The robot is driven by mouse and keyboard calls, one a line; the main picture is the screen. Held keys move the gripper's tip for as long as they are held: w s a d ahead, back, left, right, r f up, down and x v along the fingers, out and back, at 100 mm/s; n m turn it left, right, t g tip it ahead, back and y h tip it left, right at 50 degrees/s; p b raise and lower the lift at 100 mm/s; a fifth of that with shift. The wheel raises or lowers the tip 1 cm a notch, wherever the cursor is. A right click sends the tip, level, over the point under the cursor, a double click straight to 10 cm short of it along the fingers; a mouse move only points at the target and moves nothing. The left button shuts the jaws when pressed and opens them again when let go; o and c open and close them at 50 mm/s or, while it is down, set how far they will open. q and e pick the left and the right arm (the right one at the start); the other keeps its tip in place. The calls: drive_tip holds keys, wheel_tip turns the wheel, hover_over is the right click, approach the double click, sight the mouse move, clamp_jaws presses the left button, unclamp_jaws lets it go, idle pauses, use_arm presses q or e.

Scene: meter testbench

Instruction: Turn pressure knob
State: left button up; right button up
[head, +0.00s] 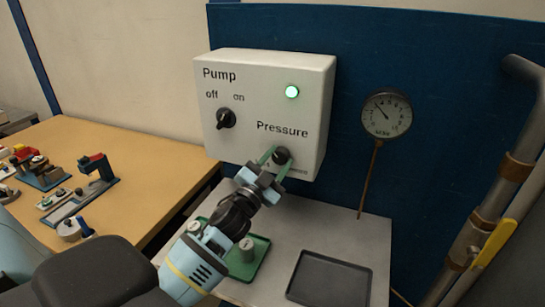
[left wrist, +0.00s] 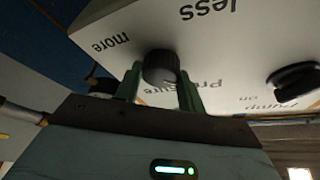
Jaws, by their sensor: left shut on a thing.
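The black pressure knob (head: 282,156) is on the lower right of the white control box (head: 316,95), under the word "Pressure". My left gripper (head: 275,158) reaches up to it from below, its green fingers on either side of the knob and shut on it. The left wrist view shows the same knob (left wrist: 161,66) between the two green fingers, with "more" and "less" printed near it. The pump knob (head: 226,118) is at the upper left of the box, and the green lamp (head: 292,91) is lit. The dial gauge (head: 387,114) hangs to the right, its needle pointing to the upper left. My right gripper is not in view.
Below the box is a grey table with a green tray (head: 262,262) holding metal weights and an empty dark tray (head: 330,278). A wooden bench (head: 130,130) with several devices stands left. Pipes with a yellow lever (head: 493,243) are at the right.

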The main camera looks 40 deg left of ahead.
use_arm(q)
drive_tip(key=m, duration=0.2)
drive_tip(key=r+m+h+p, duration=0.1)
drive_tip(key=shift+a+m+g+p, duration=0.1)
drive_tip(key=shift+m+g+p, duration=0.2)
drive_tip(key=shift+m, duration=0.1)
drive_tip(key=shift+f+m+g+h+p, duration=0.15)
drive_tip(key=shift+m+g+h+p, duration=0.2)
drive_tip(key=shift+m+h, duration=0.45)
drive_tip(key=m+g, duration=0.1)
drive_tip(key=m, duration=0.2)
drive_tip(key=shift+f+m, duration=0.15)
drive_tip(key=shift+m, duration=0.15)
drive_tip(key=m+g, duration=0.2)
drive_tip(key=m, duration=0.2)
drive_tip(key=m+g, duration=0.1)
drive_tip(key=m, duration=0.2)
drive_tip(key=shift+m+g+y, duration=0.45)
drive_tip(key=shift+m+y, duration=0.15)
drive_tip(key=shift+m, duration=0.6)
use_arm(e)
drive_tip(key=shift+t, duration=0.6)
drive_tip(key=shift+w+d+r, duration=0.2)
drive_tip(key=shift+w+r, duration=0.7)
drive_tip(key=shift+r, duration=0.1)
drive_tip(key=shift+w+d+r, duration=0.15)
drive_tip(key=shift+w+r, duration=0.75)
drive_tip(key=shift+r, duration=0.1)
